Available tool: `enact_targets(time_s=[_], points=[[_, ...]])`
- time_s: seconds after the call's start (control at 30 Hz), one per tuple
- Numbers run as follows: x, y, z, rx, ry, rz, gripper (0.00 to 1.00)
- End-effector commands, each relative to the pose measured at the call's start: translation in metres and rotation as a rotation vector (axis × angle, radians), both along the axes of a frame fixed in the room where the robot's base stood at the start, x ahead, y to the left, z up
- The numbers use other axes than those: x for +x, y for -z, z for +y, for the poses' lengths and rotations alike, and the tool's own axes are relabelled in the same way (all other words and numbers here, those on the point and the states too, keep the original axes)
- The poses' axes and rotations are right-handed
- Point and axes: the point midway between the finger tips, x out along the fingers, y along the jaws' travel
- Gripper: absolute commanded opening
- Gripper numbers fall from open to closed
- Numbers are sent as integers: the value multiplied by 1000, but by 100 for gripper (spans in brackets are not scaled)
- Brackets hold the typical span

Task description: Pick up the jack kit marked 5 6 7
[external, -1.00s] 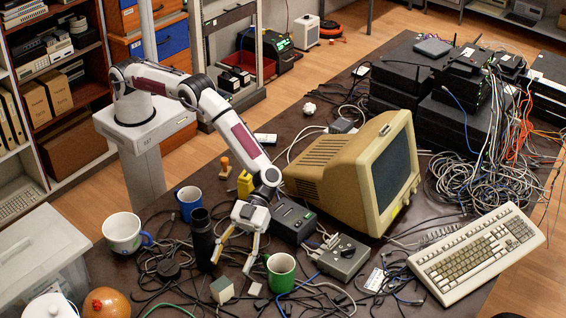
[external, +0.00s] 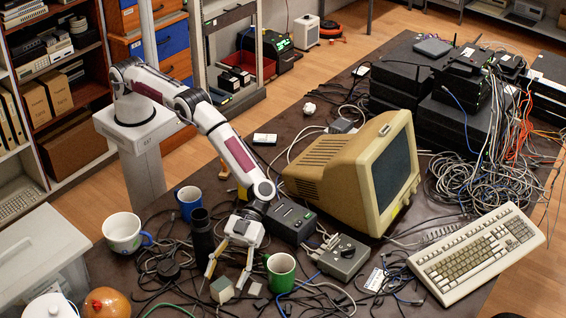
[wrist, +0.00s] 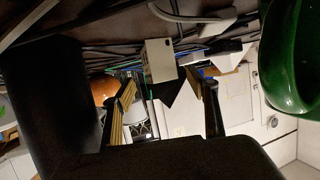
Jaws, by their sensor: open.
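A small pale block (external: 222,291) stands on the dark table in the external view, near my fingertips. In the wrist view a pale block (wrist: 160,60) with a small dark mark lies between and beyond my fingertips. It appears to be the same block, possibly the jack kit, but I cannot read 5 6 7 on it. My gripper (external: 224,283) is open and points down, with a finger on either side of the block's far edge. The fingers also show in the wrist view (wrist: 166,84), apart, with nothing held. Contact with the block is not visible.
A smaller pale block (external: 254,289) lies just right of the fingers. A green mug (external: 281,272) stands close on the right, and a black cylinder (external: 202,234) close on the left. Cables cover much of the table around. A grey switch box (external: 342,258) stands further right.

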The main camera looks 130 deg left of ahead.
Motion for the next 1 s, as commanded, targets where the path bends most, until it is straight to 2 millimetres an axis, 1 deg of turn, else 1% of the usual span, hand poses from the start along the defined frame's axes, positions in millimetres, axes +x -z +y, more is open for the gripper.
enact_targets(time_s=[0.1, 0.23, 0.8, 0.83, 0.87, 0.9, 0.97, 1.0], points=[[2, 4, -8, 0, 1, -1, 58], [4, 6, -13, 0, 0, 0, 58], [4, 6, -14, 0, 0, 0, 58], [4, 6, -14, 0, 0, 0, 53], [4, 6, -14, 0, 0, 0, 45], [4, 6, -14, 0, 0, 0, 35], [4, 6, -14, 0, 0, 0, 19], [4, 6, -14, 0, 0, 0, 9]])
